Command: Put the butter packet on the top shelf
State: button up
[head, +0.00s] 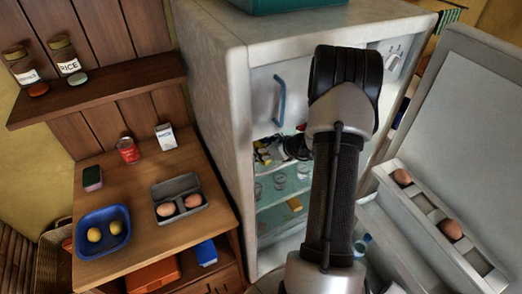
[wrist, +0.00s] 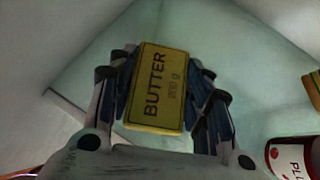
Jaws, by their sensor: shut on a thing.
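The butter packet (wrist: 158,92) is a yellow block marked "BUTTER 200 g" in the wrist view. My gripper (wrist: 163,84) is shut on it, with a finger on each side. A pale glass-like surface lies behind the packet; I cannot tell whether they touch. In the head view my arm reaches into the open fridge (head: 222,120), and my gripper (head: 297,146) is dark and partly hidden by the arm near the upper shelf. The packet cannot be made out surely in the head view.
A jar with a red label (wrist: 288,158) stands close at right in the wrist view, with a yellowish thing (wrist: 312,88) beyond it. The open fridge door (head: 480,110) with an egg rack (head: 430,215) is at right. A wooden counter (head: 150,235) stands at left.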

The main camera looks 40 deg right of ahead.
jog(key=o, duration=0.8)
jog(key=shift+f, duration=0.2)
jog(key=o, duration=0.5)
jog(key=shift+r, duration=0.2)
jog(key=shift+s+r, duration=0.2)
jog(key=shift+r, duration=0.05)
jog(key=p+v, duration=0.1)
jog(key=v, duration=0.4)
jog(key=shift+s+d+p, duration=0.1)
jog(key=shift+s+p, duration=0.15)
jog(key=shift+p, duration=0.15)
jog(key=s+d+p, duration=0.1)
jog(key=s, duration=1)
jog(key=shift+d+f, duration=0.2)
jog(key=shift+d, duration=0.1)
